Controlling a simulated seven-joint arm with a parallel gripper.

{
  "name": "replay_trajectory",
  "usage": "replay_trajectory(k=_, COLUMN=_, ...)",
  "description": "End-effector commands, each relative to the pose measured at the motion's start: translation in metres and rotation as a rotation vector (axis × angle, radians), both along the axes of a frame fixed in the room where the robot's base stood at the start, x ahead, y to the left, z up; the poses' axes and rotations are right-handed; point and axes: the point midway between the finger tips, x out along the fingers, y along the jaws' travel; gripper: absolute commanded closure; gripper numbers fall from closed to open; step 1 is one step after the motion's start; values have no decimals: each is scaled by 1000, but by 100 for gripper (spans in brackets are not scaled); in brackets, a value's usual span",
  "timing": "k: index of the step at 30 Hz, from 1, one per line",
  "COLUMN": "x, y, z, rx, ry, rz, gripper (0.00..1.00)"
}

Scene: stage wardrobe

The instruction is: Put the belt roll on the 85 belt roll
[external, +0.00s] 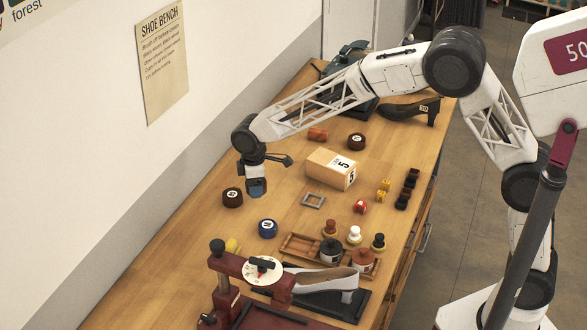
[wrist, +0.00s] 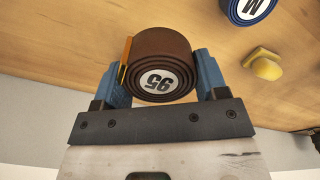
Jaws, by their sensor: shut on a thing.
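A dark brown belt roll (wrist: 158,45) sits between the two blue fingers of my gripper (wrist: 166,77) in the wrist view. Its white label appears to read 95. In the external view my gripper (external: 257,187) points down above the left part of the bench, and the held roll is mostly hidden behind the fingers. One brown roll (external: 232,198) with a white label rests on the bench just left of my gripper. Another brown roll (external: 357,142) lies farther back. Their numbers are too small to read, so I cannot tell which is 85.
A blue roll (external: 268,229) marked M lies in front of my gripper, with a yellow piece (external: 233,246) nearby. A wooden tray (external: 300,245) and red press (external: 225,268) occupy the front.

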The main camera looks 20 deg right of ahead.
Motion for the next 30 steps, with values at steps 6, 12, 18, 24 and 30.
replay_trajectory(k=6, x=20, y=19, z=-3, rx=0, ry=0, rz=0, gripper=60)
replay_trajectory(k=12, x=39, y=36, z=-6, rx=0, ry=0, rz=0, gripper=60)
replay_trajectory(k=18, x=55, y=52, z=-7, rx=1, ry=0, rz=0, gripper=60)
replay_trajectory(k=24, x=63, y=60, z=-8, rx=0, ry=0, rz=0, gripper=60)
replay_trajectory(k=30, x=64, y=61, z=-8, rx=0, ry=0, rz=0, gripper=60)
